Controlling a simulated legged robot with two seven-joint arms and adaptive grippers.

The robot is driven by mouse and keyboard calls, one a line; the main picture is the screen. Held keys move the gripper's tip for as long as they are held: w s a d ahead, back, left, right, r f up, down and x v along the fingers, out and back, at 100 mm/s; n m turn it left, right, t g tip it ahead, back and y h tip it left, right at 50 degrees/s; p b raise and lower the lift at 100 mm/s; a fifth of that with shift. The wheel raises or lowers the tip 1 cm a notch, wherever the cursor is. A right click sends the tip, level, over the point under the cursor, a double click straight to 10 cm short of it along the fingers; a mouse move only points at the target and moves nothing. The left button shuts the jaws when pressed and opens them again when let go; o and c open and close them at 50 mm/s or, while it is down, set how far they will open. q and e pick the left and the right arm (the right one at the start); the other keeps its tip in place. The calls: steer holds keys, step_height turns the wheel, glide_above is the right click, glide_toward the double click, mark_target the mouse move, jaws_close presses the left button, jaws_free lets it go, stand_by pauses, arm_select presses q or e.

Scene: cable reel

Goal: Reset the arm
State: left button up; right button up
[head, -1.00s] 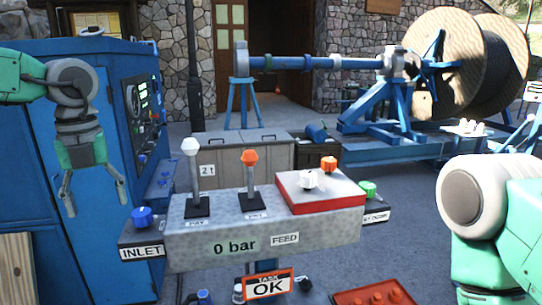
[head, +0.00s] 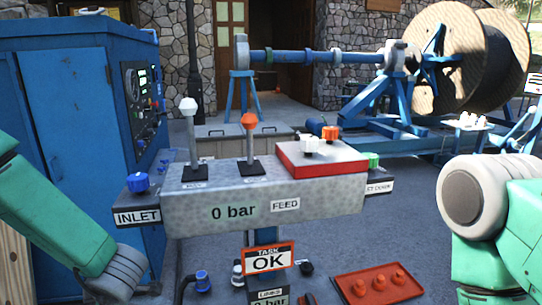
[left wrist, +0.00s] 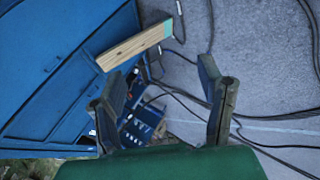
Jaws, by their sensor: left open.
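My left arm (head: 60,225) comes in low at the left of the head view, and its gripper is out of that picture. In the left wrist view my left gripper (left wrist: 162,85) is open, with its two fingers apart and nothing between them. My right arm (head: 480,210) is at the right edge of the head view, and its gripper is not shown. The grey control console (head: 330,197) stands in the middle with a white-knobbed lever (head: 191,140), an orange-knobbed lever (head: 251,135) and the text "0 bar".
A blue cabinet (head: 70,120) stands on the left, and it also shows in the left wrist view (left wrist: 50,70). A red tray (head: 362,291) lies below the console. A large cable reel (head: 452,60) stands at the back right. Cables (left wrist: 275,115) lie on the floor.

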arm_select(q)
steer(key=s+d+f+m+t+h+b, duration=0.1)
steer(key=s+d+f+m+b, duration=0.15)
steer(key=f+m, duration=0.35)
steer(key=s+d+f+m+h+b, duration=0.1)
steer(key=s+f+m, duration=0.3)
steer(key=f, duration=0.3)
steer(key=s+d+f+m+g+h+b, duration=0.2)
steer(key=s+f+m, duration=0.5)
steer(key=s, duration=0.4)
steer(key=s+d+f+m+g+h+b, duration=0.2)
steer(key=s+f+m, duration=0.4)
steer(key=s, duration=0.5)
steer(key=shift+s+f+m+g+h+b, duration=0.4)
steer(key=shift+m+g+b, duration=0.15)
steer(key=shift+m, duration=0.25)
arm_select(e)
step_height(320, 180, down, 10)
arm_select(q)
steer(key=shift+w, duration=0.15)
